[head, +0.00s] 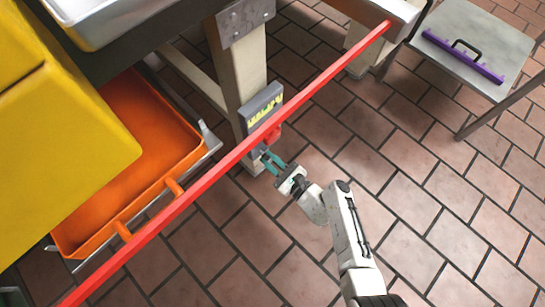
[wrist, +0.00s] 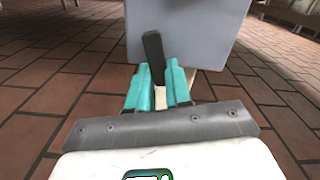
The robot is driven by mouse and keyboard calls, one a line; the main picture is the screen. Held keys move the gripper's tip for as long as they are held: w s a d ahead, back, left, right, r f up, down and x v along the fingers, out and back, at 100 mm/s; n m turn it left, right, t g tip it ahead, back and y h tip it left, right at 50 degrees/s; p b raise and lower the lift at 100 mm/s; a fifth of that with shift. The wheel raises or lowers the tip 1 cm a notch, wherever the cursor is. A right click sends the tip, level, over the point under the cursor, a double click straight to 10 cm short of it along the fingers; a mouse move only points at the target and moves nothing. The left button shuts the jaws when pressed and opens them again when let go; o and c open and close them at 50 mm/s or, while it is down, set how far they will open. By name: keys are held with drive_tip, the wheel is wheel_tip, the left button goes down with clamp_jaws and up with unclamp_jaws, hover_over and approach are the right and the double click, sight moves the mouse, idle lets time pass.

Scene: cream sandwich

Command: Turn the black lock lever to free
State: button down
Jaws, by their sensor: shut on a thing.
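The black lock lever (wrist: 154,52) stands in front of a grey panel (wrist: 208,35) in the wrist view, leaning slightly to the left at its top. My gripper (wrist: 158,70) has its two teal fingers on either side of the lever and is shut on it. In the head view my gripper (head: 272,163) reaches the lower end of a grey box (head: 262,102) with yellow marks, fixed to a pale post. I cannot make out the lever itself in the head view.
A long red bar (head: 216,168) crosses the head view diagonally, passing in front of the box. An orange tray (head: 140,100) and a yellow body (head: 70,130) are at left. A grey table (head: 470,35) with a purple-edged tool stands at upper right. Tiled floor is open at lower right.

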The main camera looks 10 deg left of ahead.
drive_tip(key=shift+s+a+f+m, duration=0.1)
drive_tip(key=shift+s+m, duration=0.1)
drive_tip(key=shift+m, duration=0.5)
drive_tip(key=c, duration=1)
unclamp_jaws()
drive_tip(key=shift+c, duration=0.2)
drive_tip(key=p+v, duration=0.3)
drive_tip(key=v, duration=0.7)
drive_tip(key=shift+s+d, duration=0.3)
